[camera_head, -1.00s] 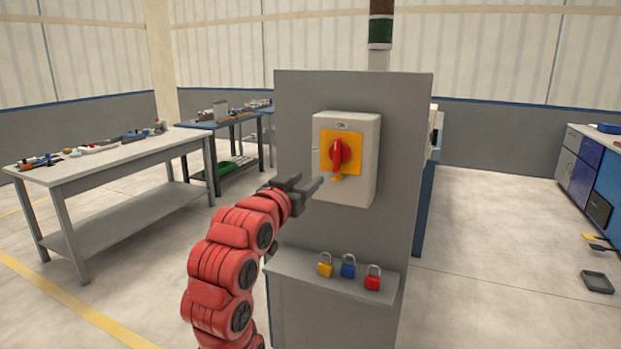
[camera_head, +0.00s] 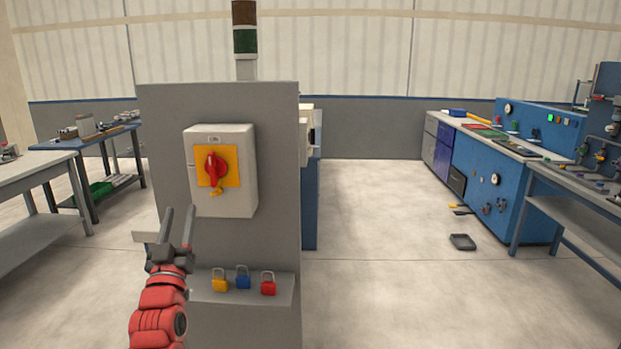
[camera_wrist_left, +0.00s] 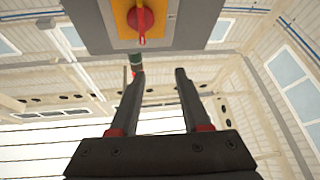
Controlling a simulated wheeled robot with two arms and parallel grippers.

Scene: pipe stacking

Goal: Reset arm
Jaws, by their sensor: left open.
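My left gripper (camera_head: 178,226) is open and empty, with its fingers pointing up, at the lower left of the switch box in the head view. Its open fingers also show in the left wrist view (camera_wrist_left: 160,75). My red left arm comes up from the bottom of the head view. The grey switch box (camera_head: 237,172) with a yellow plate and a red rotary knob (camera_head: 213,165) is on the grey cabinet panel. The knob also shows at the top of the left wrist view (camera_wrist_left: 140,18). The gripper appears apart from the knob. My right gripper is not in view.
A yellow padlock (camera_head: 219,281), a blue padlock (camera_head: 243,278) and a red padlock (camera_head: 268,284) are on the ledge (camera_head: 284,294) below the box. Workbenches stand at left. Blue cabinets (camera_head: 480,178) stand at right. A dark tray (camera_head: 462,242) lies on the open floor.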

